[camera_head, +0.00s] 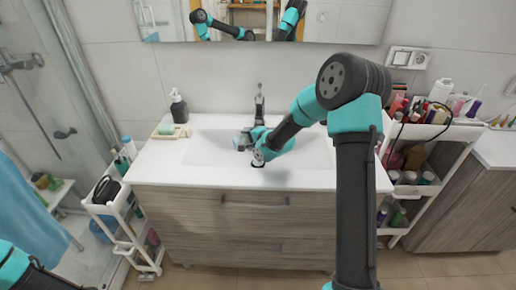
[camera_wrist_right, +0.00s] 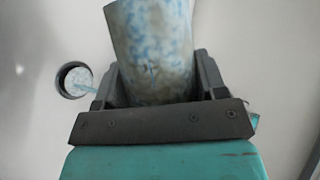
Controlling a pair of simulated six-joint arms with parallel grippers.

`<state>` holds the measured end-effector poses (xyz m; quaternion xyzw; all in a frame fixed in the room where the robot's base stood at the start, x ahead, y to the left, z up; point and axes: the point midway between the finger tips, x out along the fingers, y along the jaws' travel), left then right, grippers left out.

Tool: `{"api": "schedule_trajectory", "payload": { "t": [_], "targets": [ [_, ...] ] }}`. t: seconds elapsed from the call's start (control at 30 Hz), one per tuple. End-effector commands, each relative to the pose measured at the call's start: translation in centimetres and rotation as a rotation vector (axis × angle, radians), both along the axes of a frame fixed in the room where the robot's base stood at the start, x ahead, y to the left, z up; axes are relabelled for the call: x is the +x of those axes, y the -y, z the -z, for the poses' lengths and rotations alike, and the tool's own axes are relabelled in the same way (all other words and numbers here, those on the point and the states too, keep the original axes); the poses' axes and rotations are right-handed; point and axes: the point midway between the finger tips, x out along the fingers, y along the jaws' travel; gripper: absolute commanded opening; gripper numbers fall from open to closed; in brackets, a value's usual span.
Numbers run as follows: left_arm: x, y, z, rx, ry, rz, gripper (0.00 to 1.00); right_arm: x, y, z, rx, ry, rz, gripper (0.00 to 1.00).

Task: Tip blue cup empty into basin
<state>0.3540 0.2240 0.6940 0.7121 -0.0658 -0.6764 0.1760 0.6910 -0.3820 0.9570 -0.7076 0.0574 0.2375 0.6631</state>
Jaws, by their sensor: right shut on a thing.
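My right gripper (camera_head: 248,142) is low over the white basin (camera_head: 318,152). In the right wrist view, the right gripper (camera_wrist_right: 155,90) is shut on the blue cup (camera_wrist_right: 152,45), a white cup with mottled blue marks, held between its two fingers. The cup leans in that view; its mouth and inside are hidden. In the head view the cup is small and mostly hidden by the gripper. The round drain (camera_wrist_right: 75,80) shows left of the gripper, with a pale bluish patch in it that I cannot identify. My left gripper is out of view; only part of that arm shows at the lower left.
The tap (camera_head: 259,103) stands behind the basin, close to my right gripper. A soap dispenser (camera_head: 179,107) and a soap dish (camera_head: 171,132) are on the counter at left. A crowded white cart (camera_head: 432,190) stands at right, a smaller one (camera_head: 130,246) at left.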

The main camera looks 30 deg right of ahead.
Motion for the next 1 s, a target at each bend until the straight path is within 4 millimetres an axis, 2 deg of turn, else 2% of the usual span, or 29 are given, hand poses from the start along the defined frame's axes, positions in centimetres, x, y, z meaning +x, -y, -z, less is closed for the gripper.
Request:
{"api": "schedule_trajectory", "payload": {
  "t": [1.0],
  "targets": [
    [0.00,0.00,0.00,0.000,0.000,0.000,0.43,-0.05,0.51,-0.37,0.164,0.017,0.000,0.35]
  ]
}}
